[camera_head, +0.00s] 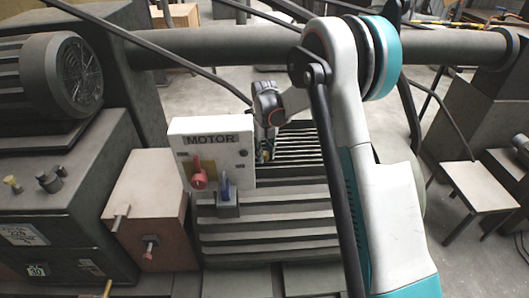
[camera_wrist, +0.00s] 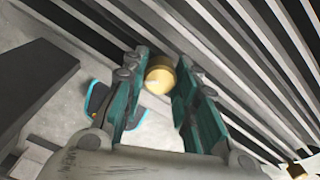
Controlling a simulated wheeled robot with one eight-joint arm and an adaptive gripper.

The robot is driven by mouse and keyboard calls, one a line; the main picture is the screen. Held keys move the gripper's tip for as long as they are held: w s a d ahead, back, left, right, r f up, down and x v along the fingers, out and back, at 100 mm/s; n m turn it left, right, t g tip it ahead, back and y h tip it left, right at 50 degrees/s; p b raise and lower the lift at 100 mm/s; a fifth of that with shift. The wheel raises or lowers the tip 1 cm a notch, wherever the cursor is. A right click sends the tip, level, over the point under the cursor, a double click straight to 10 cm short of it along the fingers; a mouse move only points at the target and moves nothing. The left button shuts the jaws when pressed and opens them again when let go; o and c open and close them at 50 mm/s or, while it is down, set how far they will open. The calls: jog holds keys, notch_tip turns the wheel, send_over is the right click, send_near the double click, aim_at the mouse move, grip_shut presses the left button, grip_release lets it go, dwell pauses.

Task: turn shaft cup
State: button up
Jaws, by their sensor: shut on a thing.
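A small round brass-coloured cup (camera_wrist: 160,76) shows in the wrist view between the teal fingers of my gripper (camera_wrist: 161,64). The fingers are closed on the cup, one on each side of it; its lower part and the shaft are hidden. In the head view my gripper (camera_head: 264,152) points down just behind the right edge of the white MOTOR box, over the ribbed grey casing (camera_head: 270,225). The cup cannot be made out in the head view.
The MOTOR box (camera_head: 211,150) carries a red switch (camera_head: 199,177) and a blue switch (camera_head: 225,188), close to my gripper. A thick horizontal pipe (camera_head: 220,45) runs behind. Another brass piece (camera_wrist: 297,170) sits at the wrist view's lower right.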

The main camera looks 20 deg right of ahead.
aim_at(265, 153)
jog(key=shift+m, duration=0.4)
jog(key=o, duration=1)
jog(key=shift+o, duration=0.2)
notch_tip(265, 153, up, 12)
